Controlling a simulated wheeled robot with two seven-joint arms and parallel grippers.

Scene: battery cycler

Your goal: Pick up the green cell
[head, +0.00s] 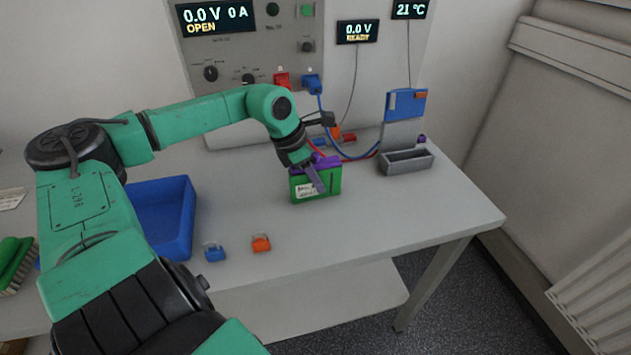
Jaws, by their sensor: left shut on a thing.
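The green cell (332,184) is a green box with a white label on its front and a purple top. It stands near the middle of the grey table, and I cannot tell whether it touches the tabletop or is slightly raised. My left gripper (318,174) comes down over it from above, with one finger in front of its face. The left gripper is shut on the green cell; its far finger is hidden. My right gripper is not in view.
A blue tray (181,218) stands left, with a blue clip (214,253) and an orange clip (261,244) near the front edge. A grey holder (406,163) stands right. Red and blue leads run behind the cell from the cycler panel (240,57).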

